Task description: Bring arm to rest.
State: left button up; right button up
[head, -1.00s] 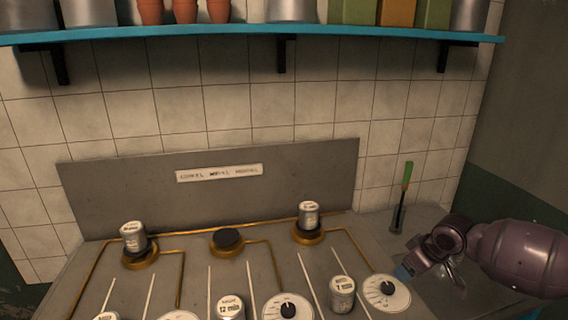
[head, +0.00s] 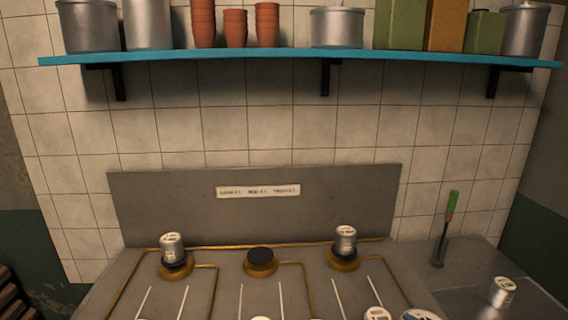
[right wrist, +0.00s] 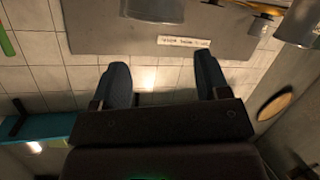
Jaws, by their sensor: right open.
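My right gripper (right wrist: 162,88) shows in the right wrist view with its two dark blue fingers spread wide and nothing between them. Beyond it are the tiled wall and the stove's grey back panel (right wrist: 235,30). Neither gripper shows in the head view. The stove (head: 225,290) carries a metal can on its left burner (head: 172,246) and another can on its right burner (head: 345,240). The middle burner (head: 260,262) is bare.
A blue shelf (head: 300,56) with pots, terracotta cups and boxes runs along the wall above. A green-handled tool (head: 450,205) stands at the right, with a small can (head: 502,291) on the grey counter near it. The wall between shelf and stove is clear.

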jog(key=s+d+f+m+g+h, duration=0.1)
jog(key=s+f+m+h, duration=0.1)
jog(key=s+f, duration=0.4)
jog(key=s+d+f+m+g+h, duration=0.1)
jog(key=s+f+m, duration=0.3)
jog(key=s, duration=1)
notch_tip(320, 180, down, 3)
jog(key=shift+s+d+f+m+h, duration=0.1)
jog(key=shift+s+d+m+h, duration=0.3)
jog(key=shift+h, duration=0.5)
jog(key=shift+w, duration=0.15)
